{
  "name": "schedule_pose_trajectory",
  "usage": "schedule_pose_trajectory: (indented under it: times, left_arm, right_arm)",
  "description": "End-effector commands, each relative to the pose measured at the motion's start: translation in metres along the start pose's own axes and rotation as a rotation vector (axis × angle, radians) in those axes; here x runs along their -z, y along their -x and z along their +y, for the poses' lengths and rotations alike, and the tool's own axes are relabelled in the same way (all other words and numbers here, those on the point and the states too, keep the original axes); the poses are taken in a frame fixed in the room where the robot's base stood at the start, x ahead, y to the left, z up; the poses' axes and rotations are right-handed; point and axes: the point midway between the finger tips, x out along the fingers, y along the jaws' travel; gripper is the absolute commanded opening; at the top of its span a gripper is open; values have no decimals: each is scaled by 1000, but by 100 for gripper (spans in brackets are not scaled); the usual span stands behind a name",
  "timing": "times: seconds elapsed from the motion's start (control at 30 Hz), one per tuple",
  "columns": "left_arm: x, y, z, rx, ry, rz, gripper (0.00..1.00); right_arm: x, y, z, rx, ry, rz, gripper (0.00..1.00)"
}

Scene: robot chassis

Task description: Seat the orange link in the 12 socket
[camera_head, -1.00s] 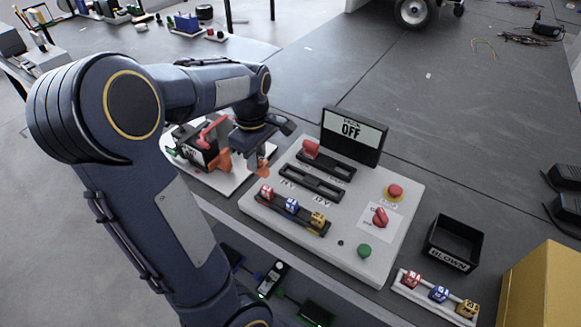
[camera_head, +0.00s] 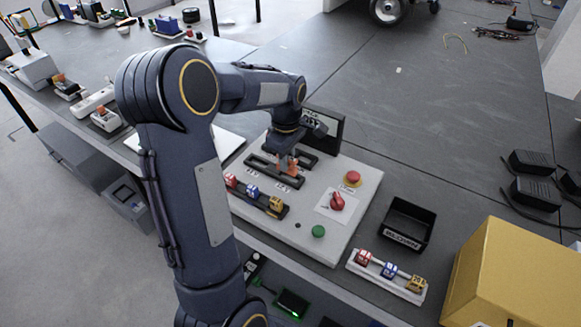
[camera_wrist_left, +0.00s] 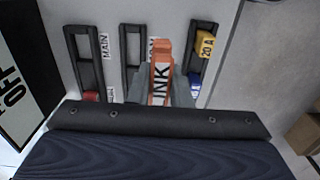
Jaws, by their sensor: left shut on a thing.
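My left gripper (camera_head: 287,158) is shut on the orange link (camera_head: 294,169), over the back part of the light control panel (camera_head: 325,238). In the left wrist view the link (camera_wrist_left: 162,72), marked "INK" in what shows, stands between the fingers (camera_wrist_left: 165,92). It overlaps the right side of the middle dark socket (camera_wrist_left: 132,60), whose label is mostly hidden. I cannot tell whether the link touches the panel, nor which socket reads 12. A socket labelled MAIN (camera_wrist_left: 84,52) is to the left, with a red piece at its near end. My right gripper is out of view.
A front rack (camera_head: 262,201) holds red, blue and yellow fuses. A red knob (camera_head: 337,202), red button (camera_head: 353,178) and green button (camera_head: 318,231) are on the panel. The display (camera_head: 335,128) stands behind, partly hidden. A black bin (camera_head: 405,222) and yellow box (camera_head: 505,275) are right.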

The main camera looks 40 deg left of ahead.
Motion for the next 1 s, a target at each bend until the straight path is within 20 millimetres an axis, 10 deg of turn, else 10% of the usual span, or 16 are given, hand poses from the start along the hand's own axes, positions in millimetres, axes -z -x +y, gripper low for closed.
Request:
schedule_pose_trajectory:
  times: [0.3, 1.0]
  left_arm:
    - [17, -49, 38, 2, 0, 0, 0]
    - [21, -91, 46, -1, 0, 0, 0]
  right_arm:
    - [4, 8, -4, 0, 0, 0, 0]
    - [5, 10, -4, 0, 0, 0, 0]
